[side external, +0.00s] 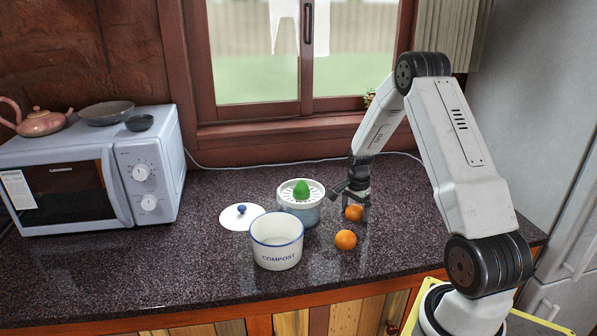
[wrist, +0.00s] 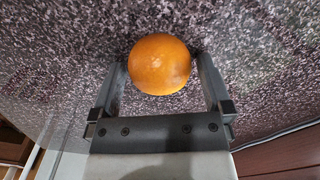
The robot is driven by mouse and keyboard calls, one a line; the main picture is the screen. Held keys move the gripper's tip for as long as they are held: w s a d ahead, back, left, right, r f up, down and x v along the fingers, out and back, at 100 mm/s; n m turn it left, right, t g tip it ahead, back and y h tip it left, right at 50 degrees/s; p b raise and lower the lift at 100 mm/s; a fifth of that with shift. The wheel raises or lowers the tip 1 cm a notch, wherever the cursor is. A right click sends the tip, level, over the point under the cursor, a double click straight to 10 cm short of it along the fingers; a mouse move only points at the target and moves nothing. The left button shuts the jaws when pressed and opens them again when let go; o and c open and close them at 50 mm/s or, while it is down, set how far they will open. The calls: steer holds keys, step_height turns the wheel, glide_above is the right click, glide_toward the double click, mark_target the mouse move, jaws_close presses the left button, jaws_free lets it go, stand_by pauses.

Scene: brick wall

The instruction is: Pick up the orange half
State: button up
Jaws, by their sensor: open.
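An orange piece (side external: 354,213) sits on the dark speckled counter at my gripper (side external: 359,207), which points down over it. In the wrist view the orange piece (wrist: 160,64) lies between the two fingers of my gripper (wrist: 159,72), its rounded peel toward the camera. The fingers stand apart on either side, and whether they touch it is unclear. A second orange piece (side external: 345,240) lies on the counter nearer the front, clear of my gripper. No cut face shows on either piece, so I cannot tell halves from whole fruit.
A juicer (side external: 301,211) with a green cone stands left of my gripper. The white compost bin (side external: 277,253) stands in front of it, with its lid (side external: 242,217) lying flat behind. A microwave (side external: 95,178) is far left. The counter's front right is clear.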

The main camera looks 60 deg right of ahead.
steer(key=c, duration=1.2)
steer(key=shift+r, duration=0.1)
steer(key=shift+r, duration=0.7)
steer(key=shift+s+a+r, duration=1.4)
steer(key=shift+s+r, duration=0.5)
steer(key=shift+s+a+r, duration=1.35)
steer(key=shift+s+r, duration=0.5)
steer(key=shift+r, duration=0.05)
steer(key=shift+s+a+r, duration=1.4)
steer(key=shift+s+r, duration=0.5)
steer(key=shift+w, duration=0.1)
